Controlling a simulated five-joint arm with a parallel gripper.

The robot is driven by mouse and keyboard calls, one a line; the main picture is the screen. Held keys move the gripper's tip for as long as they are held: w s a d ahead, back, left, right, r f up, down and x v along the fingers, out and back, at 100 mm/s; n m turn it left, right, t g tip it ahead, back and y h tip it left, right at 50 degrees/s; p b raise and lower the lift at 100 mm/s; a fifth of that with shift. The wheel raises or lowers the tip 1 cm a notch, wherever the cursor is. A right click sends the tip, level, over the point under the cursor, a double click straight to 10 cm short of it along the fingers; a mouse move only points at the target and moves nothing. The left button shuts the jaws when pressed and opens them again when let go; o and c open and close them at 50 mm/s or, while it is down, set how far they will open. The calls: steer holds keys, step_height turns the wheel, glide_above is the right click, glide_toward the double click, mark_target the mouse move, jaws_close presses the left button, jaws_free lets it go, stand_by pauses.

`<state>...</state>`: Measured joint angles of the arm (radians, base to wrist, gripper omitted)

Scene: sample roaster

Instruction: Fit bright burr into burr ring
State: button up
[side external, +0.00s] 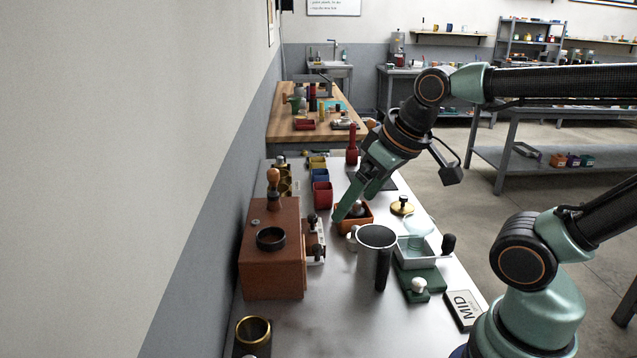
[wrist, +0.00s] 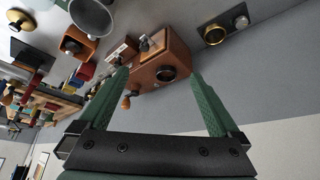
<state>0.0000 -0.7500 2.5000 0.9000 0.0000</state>
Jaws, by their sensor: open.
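A small bright silver round piece (wrist: 240,21), which looks like the bright burr, sits on a dark plate in the wrist view. Beside it on the same plate is a brass-rimmed ring (wrist: 213,35), perhaps the burr ring; it also shows at the bottom left of the side view (side external: 253,331). My gripper (side external: 355,204) is open and empty, tilted down above the bench near an orange-brown box. In the wrist view my gripper (wrist: 160,76) has its fingers spread, the brown machine showing between them. The plate lies well away from the fingers.
The brown machine (side external: 271,275) carries a black ring (side external: 270,238) and a wooden knob on top. The orange-brown box (side external: 367,216) holds a dark round piece (side external: 357,209). A metal cup (side external: 371,262), white tray (side external: 403,251) and green base (side external: 425,280) crowd the bench front.

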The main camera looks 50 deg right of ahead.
steer(key=c, duration=0.5)
steer(key=m+g, duration=0.6)
steer(key=m, duration=1.3)
glide_above(356, 227)
step_height(356, 227, down, 10)
steer(key=shift+f, duration=5.9)
